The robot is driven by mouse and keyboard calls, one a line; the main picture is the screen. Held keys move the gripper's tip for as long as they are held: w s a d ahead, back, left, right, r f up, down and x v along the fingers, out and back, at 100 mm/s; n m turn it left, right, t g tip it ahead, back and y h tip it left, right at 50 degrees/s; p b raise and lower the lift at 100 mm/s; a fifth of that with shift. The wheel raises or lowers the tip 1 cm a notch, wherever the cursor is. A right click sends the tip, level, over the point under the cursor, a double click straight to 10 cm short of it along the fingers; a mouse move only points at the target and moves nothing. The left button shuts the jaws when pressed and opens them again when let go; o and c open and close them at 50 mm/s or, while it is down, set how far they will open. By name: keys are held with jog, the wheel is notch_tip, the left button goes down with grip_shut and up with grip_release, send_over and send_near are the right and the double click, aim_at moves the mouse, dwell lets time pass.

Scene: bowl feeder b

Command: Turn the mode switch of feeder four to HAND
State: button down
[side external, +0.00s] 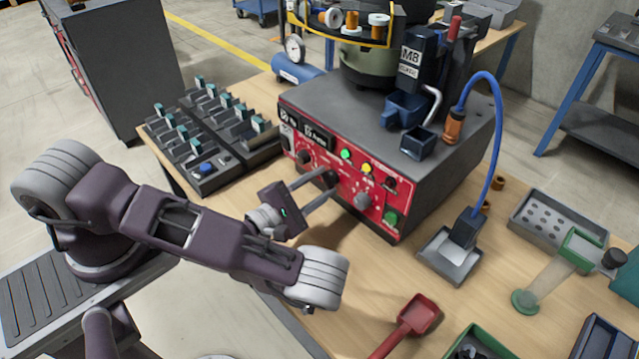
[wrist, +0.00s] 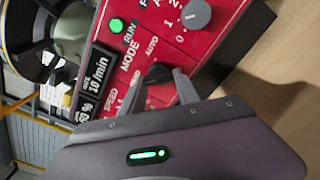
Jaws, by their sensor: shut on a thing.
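The feeder's red control panel (side external: 400,212) faces the front of the bench. Its black mode switch knob (side external: 331,178) sits in the lower middle of the panel. In the wrist view the knob (wrist: 158,71) lies near the printed words MODE and AUTO, with a third label partly blocked. My gripper (side external: 328,183) reaches the panel from the front left, its two fingers shut on the knob's sides. In the wrist view the gripper (wrist: 161,82) covers part of the knob, and I cannot tell which way its pointer faces. No feeder number is readable.
Another black knob (side external: 304,157) is left of the switch, and a grey knob (side external: 362,201) right of it. Green (side external: 346,155) and yellow (side external: 366,168) lamps are above. A block rack (side external: 205,190) stands left; a blue cable (side external: 499,130) hangs right. The bench front right holds trays and a red scoop (side external: 418,314).

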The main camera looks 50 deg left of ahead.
jog(key=shift+n, duration=0.3)
dwell(0.4)
jog(key=c, duration=0.9)
grip_release()
jog(key=shift+s, duration=0.1)
